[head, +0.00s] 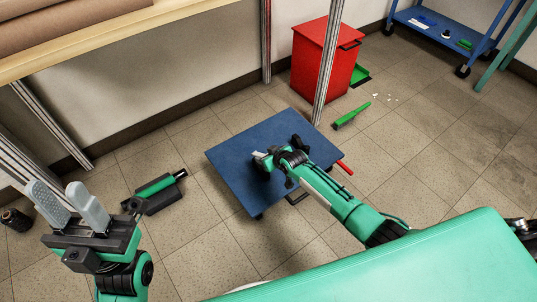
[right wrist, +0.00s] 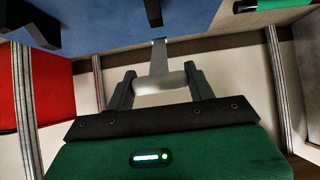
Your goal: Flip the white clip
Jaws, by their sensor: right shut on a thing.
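The white clip (right wrist: 158,62) is between the fingers of my right gripper (right wrist: 160,84) in the right wrist view. A pale narrow part of it stretches away from the fingers toward a blue surface. In the head view my right gripper (head: 264,160) is over the blue cart top (head: 240,180), with a small pale bit of the clip (head: 259,154) showing at its tip. The gripper hides most of the clip there, and I cannot tell whether the clip touches the cart. My left gripper (head: 62,194) is at the lower left, empty, its grey fingers apart.
A red cabinet (head: 322,65) stands behind the cart. A green-handled brush (head: 351,116) and small white scraps (head: 375,97) lie on the floor. A black and green tool (head: 158,192) lies left of the cart. A metal post (head: 328,62) rises close behind the cart.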

